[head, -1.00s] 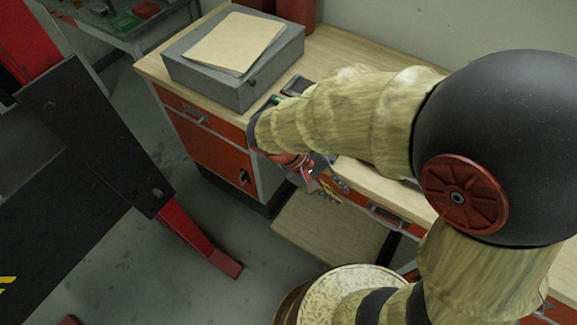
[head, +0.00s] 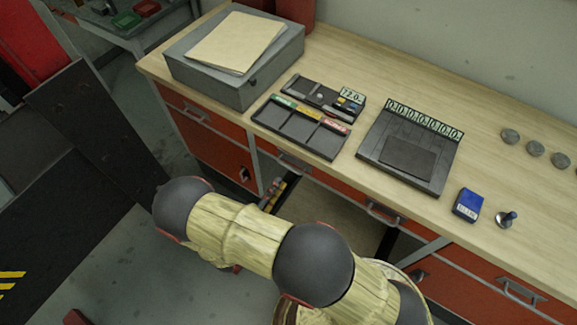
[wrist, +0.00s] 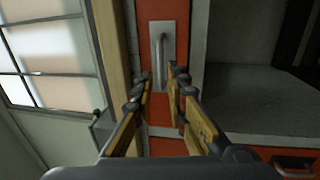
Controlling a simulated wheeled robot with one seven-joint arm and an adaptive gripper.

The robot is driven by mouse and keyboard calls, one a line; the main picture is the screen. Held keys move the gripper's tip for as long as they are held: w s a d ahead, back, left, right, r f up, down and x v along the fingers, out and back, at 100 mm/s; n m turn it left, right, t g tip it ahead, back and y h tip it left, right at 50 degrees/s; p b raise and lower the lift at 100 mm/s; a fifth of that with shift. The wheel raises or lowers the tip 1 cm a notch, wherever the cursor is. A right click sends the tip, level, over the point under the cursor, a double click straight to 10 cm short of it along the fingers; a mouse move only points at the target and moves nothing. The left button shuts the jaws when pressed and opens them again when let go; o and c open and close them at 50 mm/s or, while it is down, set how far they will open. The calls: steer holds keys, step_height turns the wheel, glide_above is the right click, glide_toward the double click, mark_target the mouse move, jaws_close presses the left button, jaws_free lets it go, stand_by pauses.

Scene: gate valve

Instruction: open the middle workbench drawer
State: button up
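The middle drawer front (head: 335,183) is a red panel under the bench top, above the open knee space. It looks shut. Two metal handles show along it, a left one (head: 295,162) and a right one (head: 382,212); I cannot tell whether they belong to one drawer. My gripper (head: 273,194) is in front of the left end, partly hidden by my arm. In the wrist view, the open fingers (wrist: 160,78) point at a bar handle (wrist: 161,50) on a red front (wrist: 176,12). The handle appears between the fingertips; contact is not clear.
The wooden bench top (head: 440,110) carries a grey case (head: 235,85), a dark tray (head: 300,137), a black counter unit (head: 408,150) and a blue box (head: 467,205). A red door (head: 215,155) is at the left. A dark ramp-like panel (head: 90,130) stands nearby.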

mark_target(288, 167)
steer(key=shift+b+x, duration=0.5)
steer(key=shift+x, duration=3.3)
steer(key=shift+w+a+f, duration=0.1)
jaws_close()
